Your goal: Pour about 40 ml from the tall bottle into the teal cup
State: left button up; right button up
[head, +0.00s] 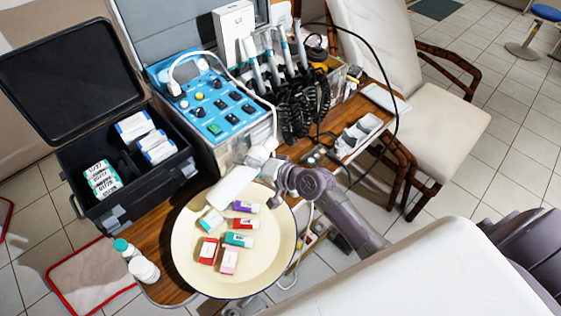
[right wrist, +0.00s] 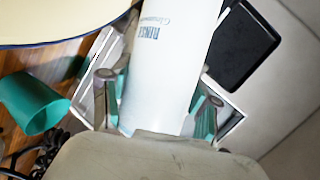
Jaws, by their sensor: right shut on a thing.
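The tall white bottle (head: 234,186) is in my right gripper (head: 268,172), slanting toward the lower left over the upper rim of the round cream tray (head: 181,262). In the right wrist view the bottle (right wrist: 172,50), with blue lettering, sits between the teal-padded fingers of the right gripper (right wrist: 158,98). Its mouth cannot be made out. The teal cup (right wrist: 36,104) is left of the gripper in the right wrist view, near the tray's edge and apart from the bottle. I cannot make out the cup in the head view. My left gripper is not in view.
Several small coloured boxes and bottles lie on the tray. Two white bottles (head: 144,270) stand left of it. An open black case (head: 130,185), a blue control unit (head: 210,110) and coiled black cords (head: 298,110) crowd the table. A cream chair (head: 425,95) stands at the right.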

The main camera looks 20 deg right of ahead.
aim_at(254, 151)
jog(key=shift+r, duration=0.1)
dwell(0.8)
jog(key=shift+r+p, duration=0.35)
jog(key=shift+p, duration=0.25)
jog(key=r+n+h+p, duration=0.1)
jog(key=p, duration=0.2)
jog(key=d+r+n+h+p, duration=0.1)
jog(key=p, duration=0.2)
jog(key=d+r+n+h+p, duration=0.1)
jog(key=n+p, duration=0.1)
jog(key=p, duration=0.1)
jog(key=shift+w+d+t, duration=0.1)
jog(key=shift+w+t, duration=0.2)
jog(key=shift+w, duration=0.1)
notch_tip(254, 151, up, 2)
jog(key=n+h+p, duration=0.1)
jog(key=h+p, duration=0.1)
jog(key=p, duration=0.3)
jog(key=shift+n, duration=0.3)
jog(key=shift+r+n+t+p, duration=0.1)
jog(key=shift+n+t+p, duration=0.2)
jog(key=shift+f+n+t+h, duration=0.2)
jog(key=shift+n+t+h, duration=0.1)
jog(key=shift+n+h, duration=0.25)
jog(key=shift+f+n+h+b, duration=0.2)
jog(key=shift+n+h+b, duration=0.15)
jog(key=shift+d+h, duration=0.1)
jog(key=shift+h, duration=0.2)
jog(key=shift+r, duration=0.1)
